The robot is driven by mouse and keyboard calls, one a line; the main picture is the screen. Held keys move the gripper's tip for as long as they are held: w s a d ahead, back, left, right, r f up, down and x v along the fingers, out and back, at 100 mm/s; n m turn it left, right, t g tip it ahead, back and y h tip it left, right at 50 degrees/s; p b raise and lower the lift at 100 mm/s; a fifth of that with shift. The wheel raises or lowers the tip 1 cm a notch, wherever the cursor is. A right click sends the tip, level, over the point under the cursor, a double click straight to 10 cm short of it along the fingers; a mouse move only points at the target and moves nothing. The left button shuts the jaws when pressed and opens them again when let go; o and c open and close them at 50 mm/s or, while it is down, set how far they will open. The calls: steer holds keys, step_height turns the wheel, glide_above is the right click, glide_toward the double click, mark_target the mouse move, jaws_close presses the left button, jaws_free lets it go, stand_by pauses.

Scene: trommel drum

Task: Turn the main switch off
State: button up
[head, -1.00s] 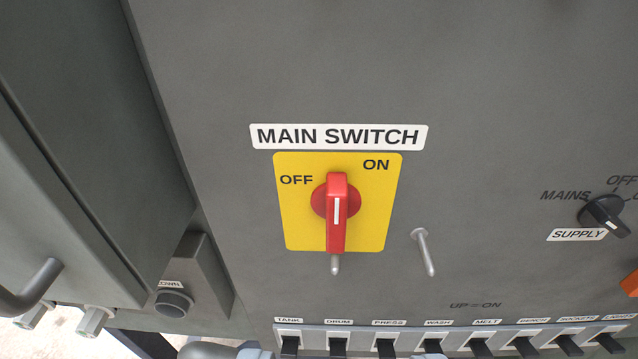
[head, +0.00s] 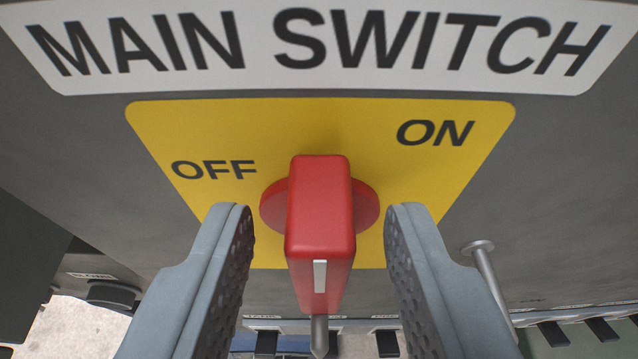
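The main switch is a red rotary handle (head: 320,225) on a yellow plate (head: 230,130) in the head view. The plate reads OFF at the left and ON at the upper right. The handle stands roughly upright in the picture, with a white mark on its front face. My gripper (head: 319,215) is open, one finger on each side of the handle. Gaps show between both fingers and the handle, so it is not gripped. The fingers cover the lower side parts of the plate.
A white MAIN SWITCH label (head: 330,45) is above the plate. A metal peg (head: 319,337) shows just below the handle, and another peg (head: 485,275) sticks out close to the right finger. A row of black toggle switches (head: 553,333) runs along the bottom, partly hidden.

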steer(key=shift+w+f, duration=0.1)
steer(key=shift+w, duration=0.2)
jaws_close()
steer(key=shift+a+f+n+t+h, duration=0.45)
steer(key=shift+n+h, duration=0.7)
steer(key=shift+n, duration=1.1)
steer(key=shift+a+f+n+t+h, duration=0.4)
steer(key=shift+n+h, duration=0.8)
steer(key=shift+n, duration=1)
steer(key=shift+a+f+n+t+h, duration=0.45)
steer(key=shift+n+h, duration=0.7)
steer(key=shift+n, duration=1.1)
steer(key=shift+d, duration=0.15)
